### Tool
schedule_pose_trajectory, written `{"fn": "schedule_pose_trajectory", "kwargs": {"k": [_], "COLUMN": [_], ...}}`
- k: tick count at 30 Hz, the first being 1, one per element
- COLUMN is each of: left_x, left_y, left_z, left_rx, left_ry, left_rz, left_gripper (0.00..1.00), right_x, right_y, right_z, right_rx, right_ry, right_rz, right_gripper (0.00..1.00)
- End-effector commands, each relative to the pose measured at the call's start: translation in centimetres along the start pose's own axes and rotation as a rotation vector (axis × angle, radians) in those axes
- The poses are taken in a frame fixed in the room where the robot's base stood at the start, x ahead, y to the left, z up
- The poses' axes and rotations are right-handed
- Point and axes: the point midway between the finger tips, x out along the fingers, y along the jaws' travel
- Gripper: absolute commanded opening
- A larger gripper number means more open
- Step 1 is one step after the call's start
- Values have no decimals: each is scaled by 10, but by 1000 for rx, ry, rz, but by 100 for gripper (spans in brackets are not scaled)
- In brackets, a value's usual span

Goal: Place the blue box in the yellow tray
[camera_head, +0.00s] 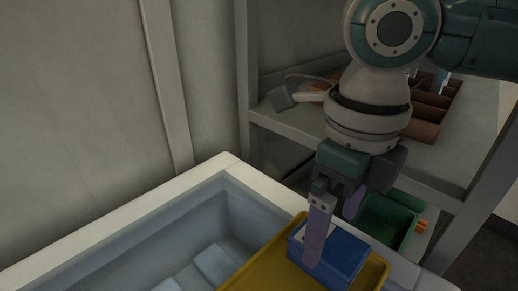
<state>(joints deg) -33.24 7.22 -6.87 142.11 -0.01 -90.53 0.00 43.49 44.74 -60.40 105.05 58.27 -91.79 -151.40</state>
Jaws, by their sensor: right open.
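The blue box (345,256) sits in the yellow tray (262,272) at the bottom of the head view, near the tray's right part. My right gripper (332,236) comes down over the box with its two purple fingers apart. The near finger overlaps the box's left front part; the other finger is behind the box's far edge and partly hidden. I cannot tell whether either finger touches the box. The tray's lower edge is cut off by the frame. My left gripper is not in view.
A pale, deep basin (165,240) lies left of the tray, with pale blocks inside. A grey shelf unit (290,123) stands behind, holding a brown divided organizer (432,108) and, lower down, a green bin (388,222). A wall closes off the left.

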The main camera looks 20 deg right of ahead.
Motion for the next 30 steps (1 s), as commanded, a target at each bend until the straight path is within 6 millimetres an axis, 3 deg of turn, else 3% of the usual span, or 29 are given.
{"fn": "schedule_pose_trajectory", "kwargs": {"k": [3, 9, 13, 17, 20, 24, 27, 30], "left_x": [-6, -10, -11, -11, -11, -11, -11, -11], "left_y": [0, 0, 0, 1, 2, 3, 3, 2], "left_z": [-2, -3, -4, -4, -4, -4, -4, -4], "left_rx": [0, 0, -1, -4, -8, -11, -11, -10], "left_ry": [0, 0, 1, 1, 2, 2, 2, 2], "left_rz": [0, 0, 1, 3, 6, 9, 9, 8], "left_gripper": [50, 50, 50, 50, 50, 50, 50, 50], "right_x": [-32, -67, -77, -69, -51, -31, -22, -13], "right_y": [0, 0, 1, 18, 49, 96, 113, 112], "right_z": [1, 1, 0, 1, 3, 3, -3, -19], "right_rx": [-1, 0, 7, 112, 356, 943, 1448, 1999], "right_ry": [-6, -3, -2, -25, -70, -120, -104, -59], "right_rz": [-2, -1, 1, 27, 95, 268, 397, 493], "right_gripper": [100, 100, 100, 100, 100, 100, 100, 100]}}
